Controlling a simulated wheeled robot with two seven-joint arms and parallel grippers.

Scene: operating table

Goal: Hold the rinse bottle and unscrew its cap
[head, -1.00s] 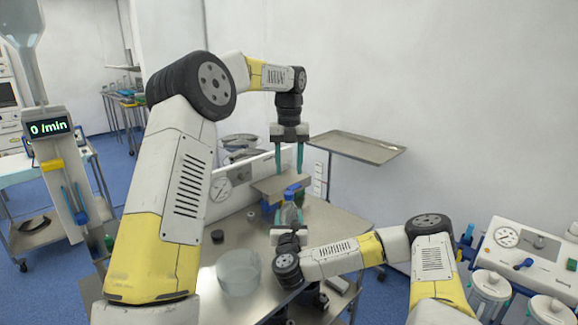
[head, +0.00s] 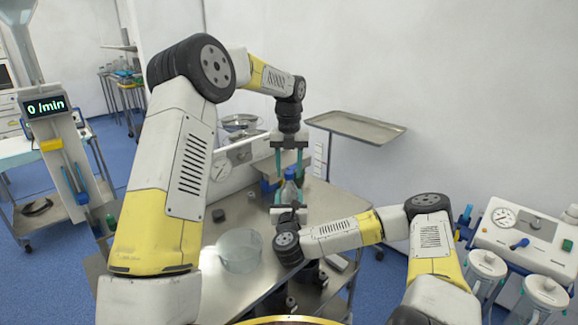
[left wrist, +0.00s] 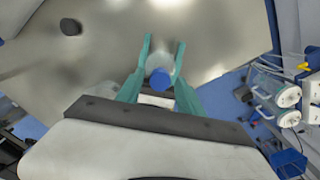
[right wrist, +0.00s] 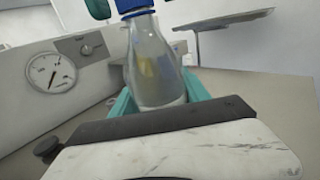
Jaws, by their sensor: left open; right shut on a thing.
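The rinse bottle (head: 290,192) is clear with a blue cap (head: 291,174) and stands upright above the table. My right gripper (head: 289,213) is shut on its lower body; in the right wrist view the bottle (right wrist: 155,65) sits between the teal fingers. My left gripper (head: 290,172) points down from above, open, its teal fingertips at about cap height. In the left wrist view the cap (left wrist: 161,81) lies between the two spread fingers. In the right wrist view one left fingertip (right wrist: 98,8) shows beside the cap, with a gap.
A steel table (head: 205,240) lies below, with a clear round bowl (head: 239,250) and a small dark cap-like piece (head: 218,215). A white panel with a gauge (head: 221,170) stands behind. An empty tray stand (head: 355,127) is at the back right.

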